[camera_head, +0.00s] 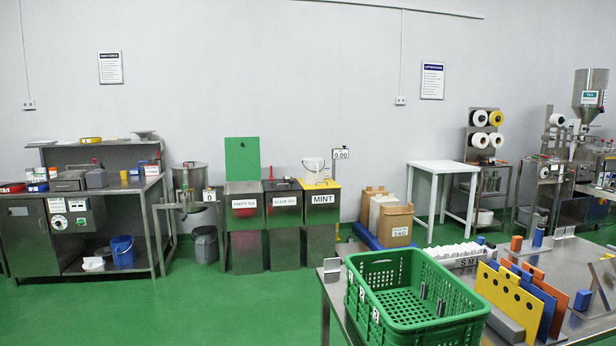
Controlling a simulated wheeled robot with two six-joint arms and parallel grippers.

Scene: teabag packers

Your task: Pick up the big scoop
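I cannot make out a big scoop for certain anywhere in the head view. Three ingredient bins stand against the wall: a green bin (245,207) with its lid raised, a black bin (284,203), and a yellow-topped bin (321,200) labelled MINT. The insides of the bins are hidden from here. Neither of my grippers is in view.
A green crate (368,315) stands on the near steel table (336,300) at right, beside upright coloured boards (508,293). A steel workbench (27,236) is at left, a white table (437,165) at back right. Open green floor (200,305) lies between.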

